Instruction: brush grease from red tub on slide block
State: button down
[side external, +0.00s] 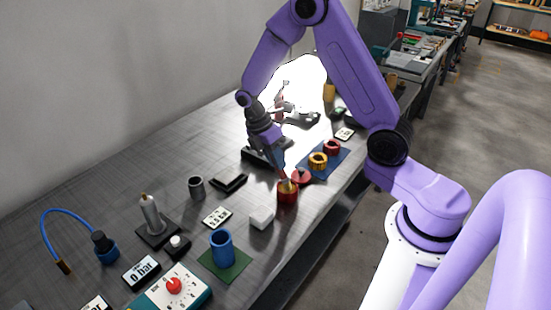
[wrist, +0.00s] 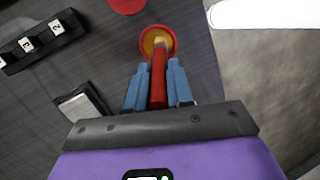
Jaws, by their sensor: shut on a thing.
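My gripper (wrist: 158,88) is shut on the red handle of a brush (wrist: 158,84), which lies between its two blue-grey fingers. The red tub (wrist: 171,30) is straight ahead in the wrist view, with yellow-brown grease inside. The brush's pale tip is over or in the tub's opening; I cannot tell if it touches the grease. In the side view the red tub (side external: 287,195) stands on the bench below my gripper (side external: 277,158), with the brush slanting down to it. I cannot tell for sure which thing is the slide block.
A red disc (side external: 302,177) lies behind the tub. Gold and red rings (side external: 317,160) stand on a blue mat. A white block (side external: 261,217), blue cup (side external: 221,246) and teal control box (side external: 178,290) are nearer. A black numbered rack (wrist: 55,38) is at left in the wrist view.

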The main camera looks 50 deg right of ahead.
jog(key=shift+f, duration=0.1)
dwell(0.4)
jog(key=shift+r, duration=3.55)
jog(key=shift+s+a+f+m+y, duration=0.25)
jog(key=shift+f+m+y, duration=0.05)
jog(key=shift+m, duration=0.5)
jog(key=s+a+f+m+t+y, duration=0.1)
jog(key=s+a+f+m+y, duration=0.2)
jog(key=m, duration=1.2)
jog(key=w+d+r+n+t, duration=0.1)
jog(key=w+d+r+t, duration=0.25)
jog(key=w, duration=0.55)
jog(key=w+d+r+t, duration=0.2)
jog(key=w+r, duration=0.3)
jog(key=w, duration=0.3)
jog(key=shift+s+x, duration=0.2)
jog(key=shift+x, duration=0.65)
jog(key=shift+s+x, duration=0.2)
jog(key=shift+x, duration=0.65)
jog(key=shift+s+x, duration=0.2)
jog(key=shift+x, duration=0.7)
jog(key=shift+d, duration=0.15)
